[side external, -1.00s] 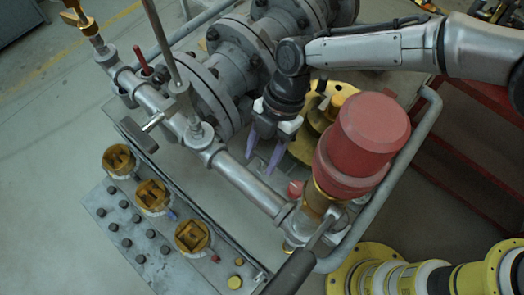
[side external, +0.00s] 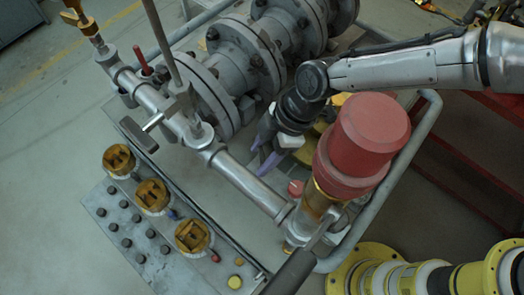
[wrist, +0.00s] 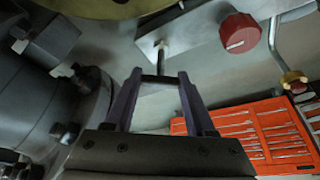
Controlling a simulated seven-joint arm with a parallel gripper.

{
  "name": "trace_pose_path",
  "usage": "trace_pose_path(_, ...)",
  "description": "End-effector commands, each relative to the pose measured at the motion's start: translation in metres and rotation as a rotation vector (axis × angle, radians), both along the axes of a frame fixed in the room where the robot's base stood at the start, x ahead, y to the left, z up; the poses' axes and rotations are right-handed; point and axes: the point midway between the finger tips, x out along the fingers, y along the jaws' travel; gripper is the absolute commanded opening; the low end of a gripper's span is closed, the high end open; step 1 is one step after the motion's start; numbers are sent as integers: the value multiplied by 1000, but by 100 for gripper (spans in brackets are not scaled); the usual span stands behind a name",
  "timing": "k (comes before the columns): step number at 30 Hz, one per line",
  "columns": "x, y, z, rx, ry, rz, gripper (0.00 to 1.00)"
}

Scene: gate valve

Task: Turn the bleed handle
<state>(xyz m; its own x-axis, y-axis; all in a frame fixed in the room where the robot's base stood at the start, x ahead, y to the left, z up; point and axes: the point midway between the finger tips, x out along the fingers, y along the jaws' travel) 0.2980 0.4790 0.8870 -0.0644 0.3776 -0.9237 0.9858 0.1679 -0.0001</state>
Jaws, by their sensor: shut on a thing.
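In the wrist view the bleed handle (wrist: 160,79) looks like a short dark crossbar on a thin grey stem below a grey block. My gripper (wrist: 159,82) has its two purple fingers on the two ends of this crossbar, shut on it. In the side external view my gripper (side external: 259,160) is tilted, between the grey flanged valve body and the red cap. The handle cannot be made out there.
A red knob (wrist: 240,33) is on the grey block close to the handle. The large red cap (side external: 362,145) stands just right of my gripper. The grey flanged body (side external: 205,95) is to the left. A silver pipe (side external: 243,180) runs in front.

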Motion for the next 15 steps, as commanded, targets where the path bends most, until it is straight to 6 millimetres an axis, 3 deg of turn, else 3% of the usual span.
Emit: trace_pose_path(15, -1, 0, 1, 1, -4, -468, 0)
